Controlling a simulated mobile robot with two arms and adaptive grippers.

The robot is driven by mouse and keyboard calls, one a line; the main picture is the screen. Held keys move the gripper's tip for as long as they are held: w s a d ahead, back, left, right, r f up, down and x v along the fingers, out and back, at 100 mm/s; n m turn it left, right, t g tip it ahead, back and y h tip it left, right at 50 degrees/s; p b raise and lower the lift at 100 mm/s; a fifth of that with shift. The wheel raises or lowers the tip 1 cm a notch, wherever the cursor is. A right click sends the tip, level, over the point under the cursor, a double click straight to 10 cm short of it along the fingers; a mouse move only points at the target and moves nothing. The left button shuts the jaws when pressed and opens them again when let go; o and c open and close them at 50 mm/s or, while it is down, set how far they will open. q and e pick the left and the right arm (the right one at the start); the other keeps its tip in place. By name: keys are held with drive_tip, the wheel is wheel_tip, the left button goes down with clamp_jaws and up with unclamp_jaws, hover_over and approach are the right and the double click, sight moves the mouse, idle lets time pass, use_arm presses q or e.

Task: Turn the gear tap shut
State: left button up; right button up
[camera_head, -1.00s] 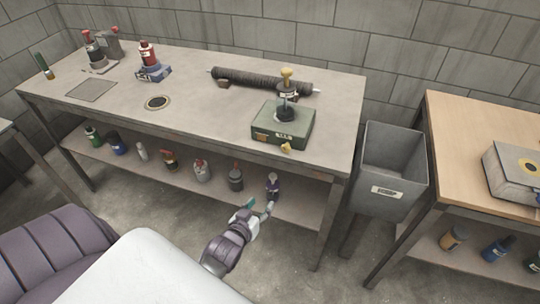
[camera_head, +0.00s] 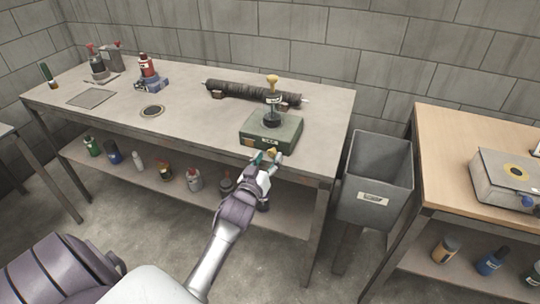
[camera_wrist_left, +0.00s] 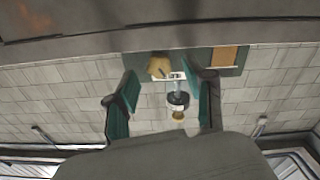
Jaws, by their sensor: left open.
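The gear tap is a small yellow knob (camera_head: 272,151) on the front of a green box (camera_head: 284,134) near the table's front edge. In the left wrist view the knob (camera_wrist_left: 159,67) shows ahead, between the two teal fingers and nearer the left one. My left gripper (camera_head: 267,158) is open and empty, just in front of the box, with its fingertips close to the knob. Whether a finger touches it I cannot tell. A clear bottle with a yellow top (camera_head: 272,90) stands upright on the box. My right gripper is not in view.
The grey table (camera_head: 200,118) carries a dark mesh roll (camera_head: 240,92) behind the box and a red bottle on a blue stand (camera_head: 149,72) at left. Several bottles stand on the lower shelf. A grey scrap bin (camera_head: 373,184) is at right.

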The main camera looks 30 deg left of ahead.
use_arm(q)
drive_tip(key=shift+x, duration=1.05)
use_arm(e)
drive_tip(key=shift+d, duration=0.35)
